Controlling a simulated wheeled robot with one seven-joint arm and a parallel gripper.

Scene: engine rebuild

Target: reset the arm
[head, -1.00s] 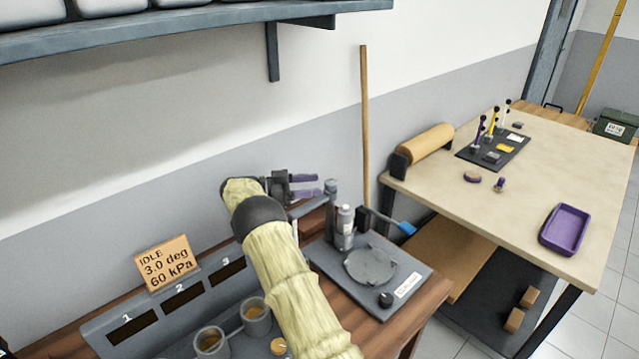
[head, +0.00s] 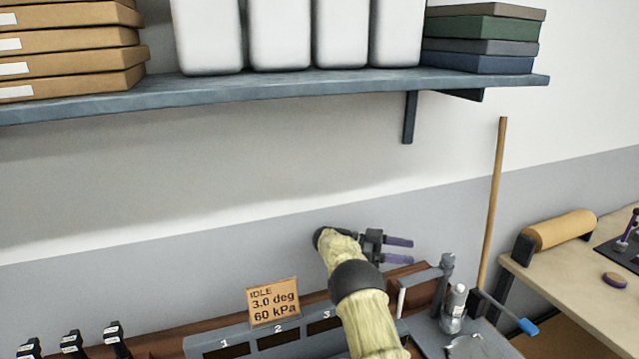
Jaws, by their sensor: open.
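My gripper (head: 399,250) shows in the head view, at the end of my yellow-sleeved arm with dark joints. Its two purple-tipped fingers point to the right and stand apart, with nothing between them. It is in front of the grey wall, above the back of the wooden bench (head: 160,340) and left of the upright of a small bench stand. The arm comes up from the bottom of the picture, bent at a dark joint.
A sign (head: 273,302) reading "IDLE 3.0 deg 60 kPa" stands on a numbered rack (head: 222,345). A bench fixture (head: 453,308) with a blue-tipped lever is at right. A shelf (head: 300,95) with white containers and boxes hangs above. A wooden pole (head: 494,205) leans by the wall.

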